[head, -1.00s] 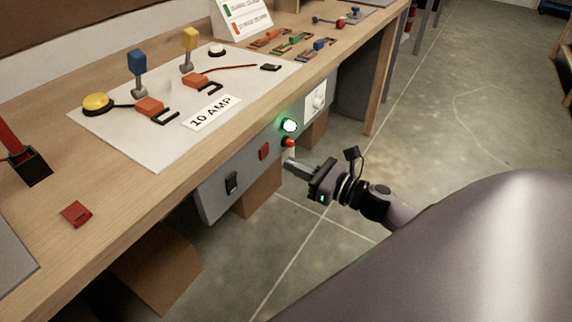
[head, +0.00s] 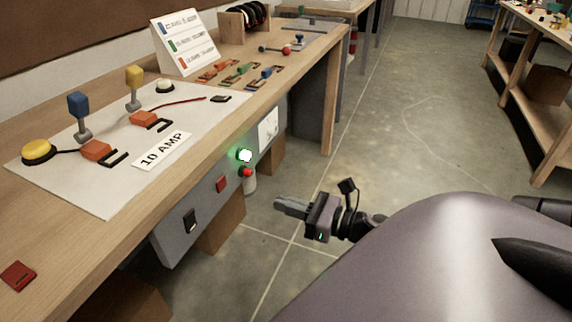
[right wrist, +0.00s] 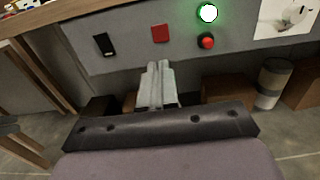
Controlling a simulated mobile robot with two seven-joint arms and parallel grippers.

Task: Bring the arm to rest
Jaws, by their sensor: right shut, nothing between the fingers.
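My right gripper (head: 280,206) is out over the open floor, to the right of the grey panel under the bench edge. Its fingers are shut with nothing between them. In the right wrist view the closed fingers (right wrist: 157,72) point toward the panel (right wrist: 125,42), apart from it. The panel carries a lit green lamp (head: 244,155), a red button (head: 247,172), a red square (head: 222,184) and a black switch (head: 190,220). My left gripper is not in view.
The wooden bench (head: 235,124) runs along the left, with a white board (head: 60,165) holding a yellow button and clips. Cardboard boxes (head: 222,230) stand beneath it. A wooden shelf unit (head: 540,75) stands at the far right. The floor (head: 400,130) between is clear.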

